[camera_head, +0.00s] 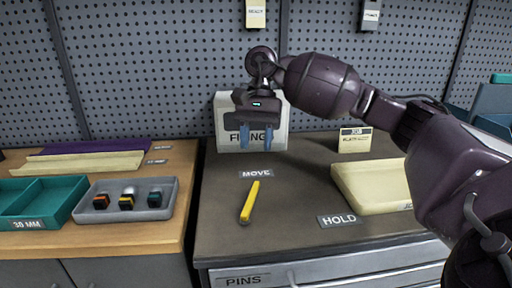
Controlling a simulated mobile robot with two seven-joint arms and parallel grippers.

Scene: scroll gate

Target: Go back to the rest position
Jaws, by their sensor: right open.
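My right gripper (257,137) hangs open and empty above the back of the dark worktop, its two bluish fingers pointing down. It is in front of a white box (225,112) whose lettering it partly covers. My right arm reaches in from the right edge. A yellow stick-like piece (250,202) lies on the dark worktop (290,225) below and in front of the gripper, apart from it. My left gripper is not in view.
A cream tray (372,188) sits at the right, under my arm, near a HOLD label (339,220). A small card block (355,140) stands behind it. On the wooden bench at left are a teal tray (60,190) and a grey tray (90,211) with small capped pieces.

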